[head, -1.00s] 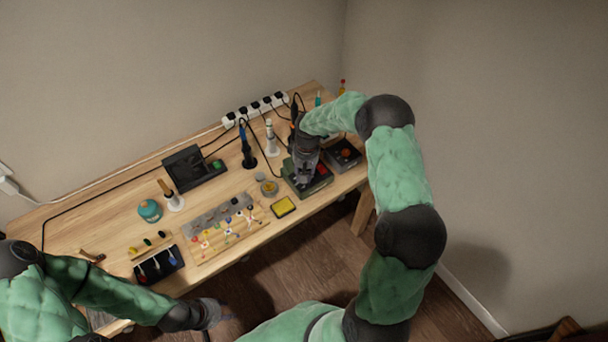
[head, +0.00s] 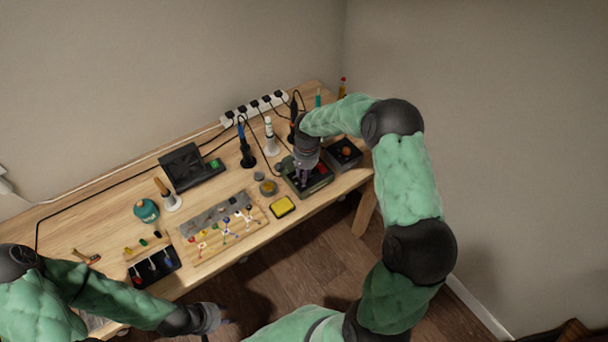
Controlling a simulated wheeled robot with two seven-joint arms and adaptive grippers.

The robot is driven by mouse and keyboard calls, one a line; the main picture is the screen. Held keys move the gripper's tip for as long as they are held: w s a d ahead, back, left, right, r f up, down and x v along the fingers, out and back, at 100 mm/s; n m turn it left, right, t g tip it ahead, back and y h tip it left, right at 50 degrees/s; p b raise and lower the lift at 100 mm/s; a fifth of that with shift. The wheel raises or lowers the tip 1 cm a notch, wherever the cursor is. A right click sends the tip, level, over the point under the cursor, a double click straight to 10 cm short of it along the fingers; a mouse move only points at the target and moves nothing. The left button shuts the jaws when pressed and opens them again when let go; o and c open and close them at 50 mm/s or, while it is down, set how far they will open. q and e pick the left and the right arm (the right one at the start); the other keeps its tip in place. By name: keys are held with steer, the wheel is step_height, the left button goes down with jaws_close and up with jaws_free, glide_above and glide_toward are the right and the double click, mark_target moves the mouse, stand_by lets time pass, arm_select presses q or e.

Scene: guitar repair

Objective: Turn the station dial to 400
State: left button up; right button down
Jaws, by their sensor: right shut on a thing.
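The station (head: 320,184) is a dark green box near the right end of the workbench, with a red detail on its top. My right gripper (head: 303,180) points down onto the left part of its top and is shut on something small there. This is likely the dial, but the fingers cover it, and no scale or number is readable. My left gripper (head: 224,320) hangs low in front of the bench, away from the station. It is too small and dark to tell whether it is open.
A black box with a red knob (head: 345,152) stands right of the station. A yellow sponge tray (head: 283,207) and small round tin (head: 268,187) lie to its left. Soldering irons in stands (head: 270,140) and a power strip (head: 254,110) with cables are behind.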

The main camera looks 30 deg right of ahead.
steer(key=m+b, duration=0.1)
steer(key=m, duration=0.3)
steer(key=shift+b, duration=0.35)
steer(key=shift+m+b, duration=0.5)
steer(key=shift+m, duration=1.2)
steer(key=c, duration=1)
jaws_free()
steer(key=r, duration=1.2)
steer(key=shift+s+a, duration=0.1)
steer(key=shift+s, duration=0.25)
